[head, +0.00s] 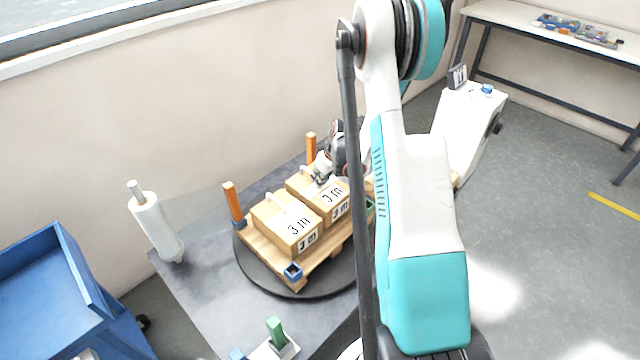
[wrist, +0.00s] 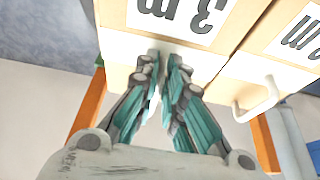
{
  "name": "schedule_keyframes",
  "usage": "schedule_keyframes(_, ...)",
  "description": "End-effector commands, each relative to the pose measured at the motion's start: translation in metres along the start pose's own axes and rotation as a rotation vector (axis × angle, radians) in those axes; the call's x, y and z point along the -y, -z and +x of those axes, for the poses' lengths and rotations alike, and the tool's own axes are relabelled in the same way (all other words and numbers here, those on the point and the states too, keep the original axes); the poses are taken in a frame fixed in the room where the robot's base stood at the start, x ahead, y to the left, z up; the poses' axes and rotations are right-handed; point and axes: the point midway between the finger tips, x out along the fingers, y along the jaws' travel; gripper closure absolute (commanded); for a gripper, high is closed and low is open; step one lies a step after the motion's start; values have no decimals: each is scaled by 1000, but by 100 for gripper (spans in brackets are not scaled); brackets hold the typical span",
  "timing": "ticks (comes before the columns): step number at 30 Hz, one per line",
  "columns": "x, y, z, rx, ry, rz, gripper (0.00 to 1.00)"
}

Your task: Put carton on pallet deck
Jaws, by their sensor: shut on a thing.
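A tan carton labelled "3 m" (head: 328,200) sits at the far side of the wooden pallet deck (head: 321,254) in the head view. My gripper (head: 322,170) is at its top, shut on it. In the wrist view the fingers (wrist: 163,58) are close together against this carton (wrist: 190,55), seemingly at its handle, which they hide. A second carton (head: 284,225) with a white handle stands beside it on the deck; its handle (wrist: 258,100) shows in the wrist view. Whether the held carton rests on the deck or hovers just above is unclear.
The pallet lies on a black round turntable (head: 259,279). An orange post (head: 234,203) stands at its left corner, another (head: 311,148) at the back. A white film roll (head: 157,228) stands left. A blue bin (head: 62,290) is at lower left. My arm hides the pallet's right side.

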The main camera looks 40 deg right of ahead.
Motion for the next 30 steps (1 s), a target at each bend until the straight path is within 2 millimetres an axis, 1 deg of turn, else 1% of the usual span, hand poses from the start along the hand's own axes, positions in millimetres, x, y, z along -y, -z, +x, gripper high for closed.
schedule_keyframes(1, 0, -4, 10, 0, 0, 0, 100)
schedule_keyframes(3, 0, -6, 15, 0, 0, 0, 100)
schedule_keyframes(14, 0, -7, 16, 0, 0, 0, 100)
schedule_keyframes(15, 0, -7, 16, 0, 0, 0, 84)
schedule_keyframes(17, 0, -7, 16, 0, 0, 0, 71)
schedule_keyframes(26, 0, -7, 16, 0, 0, 0, 71)
schedule_keyframes(29, 0, -6, 14, 0, 0, 0, 71)
schedule_keyframes(30, 0, -6, 10, 0, 0, 0, 71)
